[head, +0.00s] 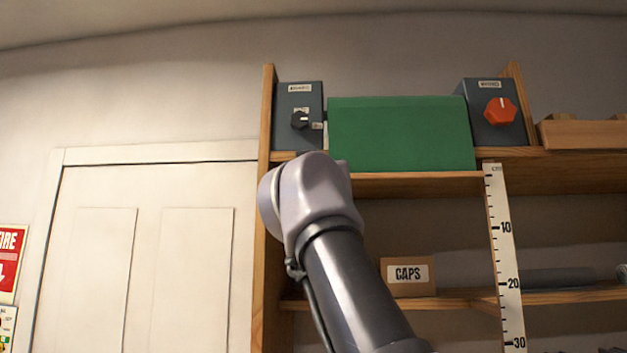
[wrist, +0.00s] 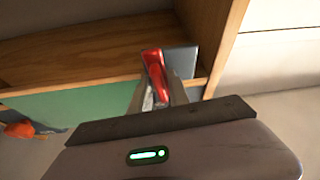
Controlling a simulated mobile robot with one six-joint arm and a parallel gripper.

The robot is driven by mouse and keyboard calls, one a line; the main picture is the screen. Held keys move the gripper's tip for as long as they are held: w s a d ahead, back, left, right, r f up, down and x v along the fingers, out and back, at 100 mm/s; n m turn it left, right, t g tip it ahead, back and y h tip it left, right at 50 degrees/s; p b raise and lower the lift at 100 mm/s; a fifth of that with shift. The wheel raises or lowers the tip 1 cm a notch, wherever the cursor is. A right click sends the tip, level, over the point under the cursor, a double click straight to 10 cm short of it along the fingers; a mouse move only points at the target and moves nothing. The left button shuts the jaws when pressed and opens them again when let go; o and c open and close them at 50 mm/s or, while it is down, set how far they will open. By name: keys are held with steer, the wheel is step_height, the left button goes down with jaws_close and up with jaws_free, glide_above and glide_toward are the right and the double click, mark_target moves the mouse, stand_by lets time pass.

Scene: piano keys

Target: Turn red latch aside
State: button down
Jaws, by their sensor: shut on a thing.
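The red latch (wrist: 153,64) shows near the middle of the wrist view, at the wooden frame by one end of the green panel (wrist: 95,102). My gripper (wrist: 156,92) is shut on the latch, with its grey fingers on either side of it. The fingers cover part of the latch, so its pivot is hard to see. In the head view the green panel (head: 400,135) fronts the top shelf. My arm rises in front of its lower left corner, and the latch and my gripper are hidden there.
A grey box with a black knob (head: 300,120) stands left of the panel, another with a red-orange knob (head: 500,111) right of it. A CAPS box (head: 408,276) sits on a lower shelf. A white ruler (head: 505,258) hangs at right. A pale door (head: 150,260) is at left.

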steer(key=shift+r+m+h, duration=0.1)
steer(key=shift+m+h, duration=0.5)
steer(key=shift+m, duration=0.2)
steer(key=shift+s+m, duration=0.1)
steer(key=shift+m, duration=0.2)
steer(key=c, duration=1.5)
jaws_free()
steer(key=shift+o, duration=0.2)
steer(key=b+v, duration=1.2)
steer(key=v, duration=0.5)
steer(key=shift+b, duration=0.35)
